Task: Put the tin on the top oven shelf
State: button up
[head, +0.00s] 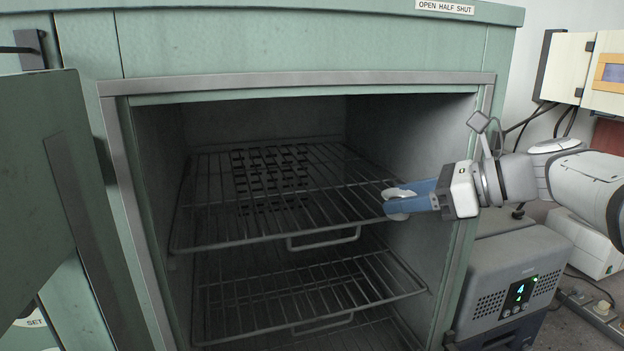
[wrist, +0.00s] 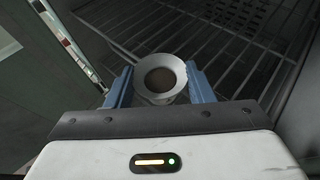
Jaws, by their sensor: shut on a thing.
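In the head view my gripper (head: 408,199) reaches in from the right at the oven opening, with the tin's pale rim (head: 399,193) showing at the fingertips. The tin is by the right front part of the top oven shelf (head: 330,205), a wire rack. I cannot tell whether it touches the rack. The wrist view also shows the rack (wrist: 200,30).
A lower wire shelf (head: 300,295) lies beneath the top one. The oven door (head: 60,200) stands open at the left. The oven's right wall (head: 415,135) is close to my gripper. A grey unit (head: 510,285) with a display stands outside at the right. The top shelf looks bare.

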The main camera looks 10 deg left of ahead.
jog(key=p, duration=0.3)
send_over(313, 205)
jog(key=d, duration=0.3)
jog(key=shift+s+d, duration=0.15)
jog(key=shift+s, duration=0.25)
jog(key=a, duration=0.2)
jog(key=shift+w+a+r, duration=0.15)
jog(key=shift+w+a, duration=0.15)
jog(key=shift+a, duration=0.1)
jog(key=shift+w+a+f+p, duration=0.2)
jog(key=shift+a+f+p, duration=0.15)
jog(key=shift+f, duration=0.45)
jog(key=shift+s+d, duration=0.1)
jog(key=shift+f, duration=0.1)
jog(key=o, duration=1.1)
jog(key=shift+f, duration=0.1)
jog(key=shift+c, duration=0.2)
